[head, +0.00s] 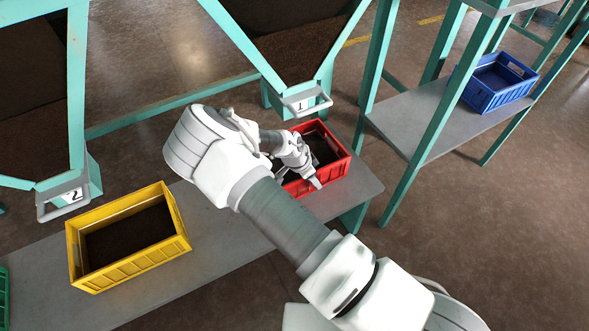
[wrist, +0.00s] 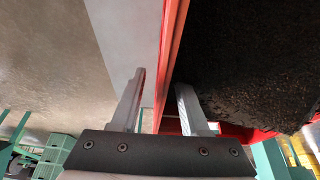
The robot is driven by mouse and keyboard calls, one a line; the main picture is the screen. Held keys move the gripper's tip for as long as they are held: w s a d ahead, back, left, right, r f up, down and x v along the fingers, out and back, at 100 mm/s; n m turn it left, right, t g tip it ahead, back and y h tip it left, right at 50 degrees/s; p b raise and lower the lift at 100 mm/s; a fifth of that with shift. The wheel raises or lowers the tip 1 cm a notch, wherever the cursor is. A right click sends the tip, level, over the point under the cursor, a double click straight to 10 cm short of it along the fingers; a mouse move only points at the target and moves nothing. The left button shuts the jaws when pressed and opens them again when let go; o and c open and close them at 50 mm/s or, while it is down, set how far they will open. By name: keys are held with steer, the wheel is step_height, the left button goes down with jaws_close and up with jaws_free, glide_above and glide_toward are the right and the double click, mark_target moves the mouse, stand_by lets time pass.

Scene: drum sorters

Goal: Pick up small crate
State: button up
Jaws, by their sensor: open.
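A red crate (head: 341,168) filled with dark granular material stands on the grey bench under the chute marked 1. My gripper (head: 305,178) is at its near side, partly hidden by my own arm in the head view. In the wrist view my gripper (wrist: 161,82) is open, with one finger on each side of the red crate's wall (wrist: 172,45). The right finger is on the filled side and the left finger is outside. I cannot tell whether either finger touches the wall. A yellow crate (head: 183,238) with dark material stands farther left.
The grey bench (head: 225,262) is bare between the crates. Chute 1's handle (head: 306,103) hangs close behind the red crate; chute 2's handle (head: 62,203) is near the yellow one. A blue crate (head: 497,92) sits on the right shelf (head: 405,115). Teal posts stand between.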

jaws_close()
stand_by(1.3)
steer(key=shift+w+r, duration=0.15)
steer(key=shift+r, duration=0.05)
